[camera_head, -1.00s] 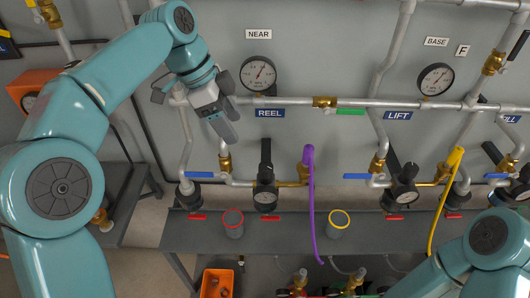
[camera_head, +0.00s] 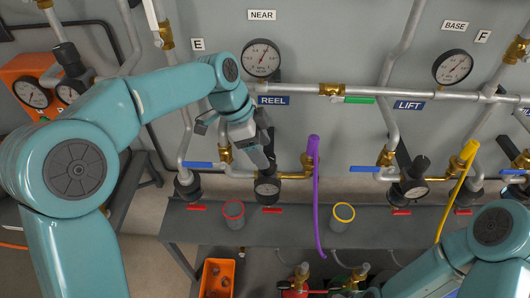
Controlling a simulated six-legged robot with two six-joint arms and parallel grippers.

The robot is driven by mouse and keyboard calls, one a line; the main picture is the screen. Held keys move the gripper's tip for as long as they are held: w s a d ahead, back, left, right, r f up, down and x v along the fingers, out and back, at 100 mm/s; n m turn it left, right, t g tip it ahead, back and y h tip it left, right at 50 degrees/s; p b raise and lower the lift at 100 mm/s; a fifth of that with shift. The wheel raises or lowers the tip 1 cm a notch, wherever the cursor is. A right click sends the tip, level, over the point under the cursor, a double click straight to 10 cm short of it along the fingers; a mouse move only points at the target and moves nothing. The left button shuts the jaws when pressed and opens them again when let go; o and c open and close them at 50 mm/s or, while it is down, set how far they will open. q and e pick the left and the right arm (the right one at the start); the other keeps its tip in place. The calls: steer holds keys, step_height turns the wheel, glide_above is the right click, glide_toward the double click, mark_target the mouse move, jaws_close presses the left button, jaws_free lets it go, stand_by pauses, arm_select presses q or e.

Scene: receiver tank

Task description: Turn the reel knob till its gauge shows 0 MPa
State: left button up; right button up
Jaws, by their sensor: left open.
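The black reel knob (camera_head: 271,148) stands upright below the blue REEL label (camera_head: 273,100), partly hidden by my gripper. Its small round gauge (camera_head: 266,189) sits just under it; the reading is too small to tell. A larger gauge (camera_head: 260,58) is on the wall above, under the NEAR sign. My left gripper (camera_head: 260,155) is open, pointing down, at the knob's left side and overlapping it in view. I cannot tell whether they touch. My right arm shows at the lower right, but its gripper is out of view.
A purple hose (camera_head: 316,195) hangs just right of the reel knob. A blue-handled valve (camera_head: 199,165) is to its left. Red-rimmed (camera_head: 234,210) and yellow-rimmed (camera_head: 343,213) cups stand on the grey shelf (camera_head: 290,232). The LIFT regulator (camera_head: 414,182) is farther right.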

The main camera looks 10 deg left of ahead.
arm_select(q)
steer(key=shift+w+x, duration=0.25)
steer(key=shift+x, duration=0.9)
steer(key=shift+s, duration=0.25)
steer(key=shift+w+f, duration=0.1)
steer(key=shift+w, duration=0.1)
steer(key=c, duration=1)
steer(key=shift+n, duration=0.4)
steer(key=shift+c, duration=0.2)
